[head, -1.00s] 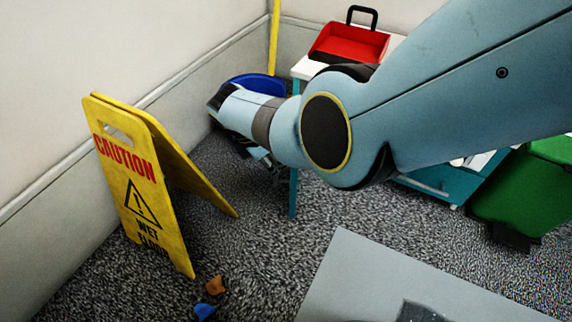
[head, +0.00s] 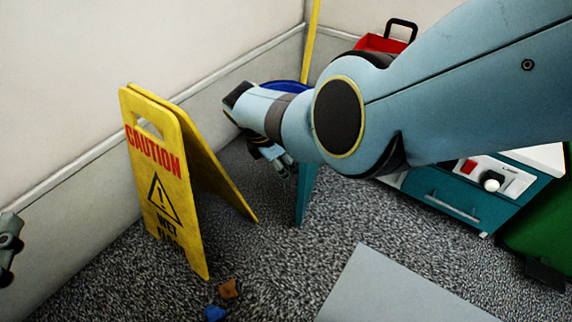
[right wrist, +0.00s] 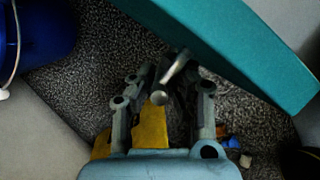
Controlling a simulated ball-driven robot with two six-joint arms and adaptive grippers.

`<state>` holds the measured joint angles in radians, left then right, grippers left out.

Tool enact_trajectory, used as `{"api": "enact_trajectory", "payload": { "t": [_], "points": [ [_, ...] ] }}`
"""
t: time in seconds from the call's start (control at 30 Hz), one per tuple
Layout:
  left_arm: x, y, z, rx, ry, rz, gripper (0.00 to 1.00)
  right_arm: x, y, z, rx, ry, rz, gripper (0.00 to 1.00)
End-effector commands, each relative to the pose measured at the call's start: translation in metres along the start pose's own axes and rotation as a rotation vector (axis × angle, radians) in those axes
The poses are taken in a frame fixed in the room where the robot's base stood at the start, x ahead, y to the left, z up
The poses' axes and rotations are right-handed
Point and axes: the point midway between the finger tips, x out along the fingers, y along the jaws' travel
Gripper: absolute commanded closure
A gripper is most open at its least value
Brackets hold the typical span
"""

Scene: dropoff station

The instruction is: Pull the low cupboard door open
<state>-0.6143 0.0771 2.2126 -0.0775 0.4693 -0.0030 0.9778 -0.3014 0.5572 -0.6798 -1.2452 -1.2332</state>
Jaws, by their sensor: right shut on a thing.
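The teal cupboard door (head: 307,193) stands out edge-on below my right forearm in the head view. In the right wrist view the door (right wrist: 235,50) is a broad teal panel across the upper right. Its silver handle (right wrist: 174,68) lies between the fingers of my right gripper (right wrist: 164,88), which is shut on it. In the head view my right gripper (head: 279,163) is beside the door's left side, partly hidden by my wrist. The cupboard body is mostly hidden behind my arm. A grey piece of my left gripper (head: 8,248) shows at the left edge; its fingers are unclear.
A yellow caution sign (head: 165,190) stands left of the door. A blue bucket (head: 285,87) and yellow pole (head: 311,40) are behind. A teal drawer unit (head: 440,195) and green bin (head: 530,225) are at right. Small blue (head: 214,313) and brown (head: 229,289) scraps lie on the carpet.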

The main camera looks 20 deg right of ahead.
Motion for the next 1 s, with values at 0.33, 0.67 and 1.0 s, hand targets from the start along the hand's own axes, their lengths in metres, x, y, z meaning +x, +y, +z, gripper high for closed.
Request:
{"api": "enact_trajectory", "payload": {
  "t": [0.33,0.67,1.0],
  "points": [
    [0.000,0.000,0.000,0.000,-0.001,0.000,0.60,0.001,0.001,0.002,0.001,-0.004,0.003,0.66],
    [-0.003,0.003,-0.004,0.008,0.004,-0.002,0.60,0.001,0.000,0.002,0.001,-0.002,0.001,0.66],
    [0.004,-0.001,-0.036,0.012,0.040,-0.005,0.60,0.006,-0.025,0.033,0.005,-0.006,0.004,0.66]
  ]
}}
